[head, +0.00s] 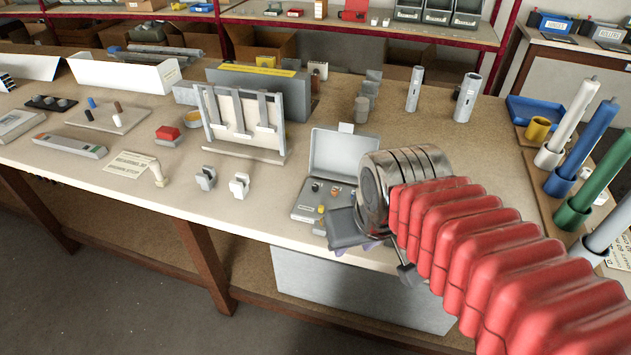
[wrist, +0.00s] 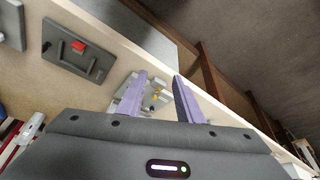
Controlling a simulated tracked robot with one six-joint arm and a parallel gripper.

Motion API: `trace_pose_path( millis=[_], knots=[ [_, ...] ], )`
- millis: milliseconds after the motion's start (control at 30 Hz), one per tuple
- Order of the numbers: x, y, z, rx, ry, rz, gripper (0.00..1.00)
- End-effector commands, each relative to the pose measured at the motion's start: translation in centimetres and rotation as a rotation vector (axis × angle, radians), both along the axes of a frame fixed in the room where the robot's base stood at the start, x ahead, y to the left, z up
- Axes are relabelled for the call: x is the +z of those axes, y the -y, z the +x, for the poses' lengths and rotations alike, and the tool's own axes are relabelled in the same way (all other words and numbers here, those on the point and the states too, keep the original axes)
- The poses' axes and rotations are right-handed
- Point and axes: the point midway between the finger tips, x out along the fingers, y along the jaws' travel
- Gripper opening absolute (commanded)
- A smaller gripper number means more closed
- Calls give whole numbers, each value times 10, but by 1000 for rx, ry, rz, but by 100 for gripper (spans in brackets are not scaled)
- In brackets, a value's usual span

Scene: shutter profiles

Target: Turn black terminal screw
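A grey case (head: 326,155) with a raised lid stands open near the bench's front edge. Small orange, dark and yellow parts sit in its base. I cannot make out for sure which is the black terminal screw. In the head view my gripper (head: 372,246) is at the case's front right, its dark body covering part of the base. In the wrist view my gripper (wrist: 160,76) has two purple fingers apart, with nothing held between them. A light grey unit (wrist: 127,88) with a yellow part (wrist: 155,97) shows beside and between the fingers, partly hidden by the left finger.
A framed panel (head: 240,120) stands behind and left of the case. Grey cylinders (head: 412,90) stand behind, and coloured tubes (head: 595,145) stand at the right. A grey bin (head: 340,285) is below the bench edge.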

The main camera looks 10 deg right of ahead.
Motion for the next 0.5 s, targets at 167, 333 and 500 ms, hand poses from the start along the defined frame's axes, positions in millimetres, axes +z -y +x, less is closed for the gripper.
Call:
trace_pose_path(
  millis=[167,333,500],
  knots=[
    [-2,-1,27,1,-53,0,32],
    [-2,-1,55,-34,-97,11,32],
    [-2,-1,85,-108,-139,33,32]
  ],
)
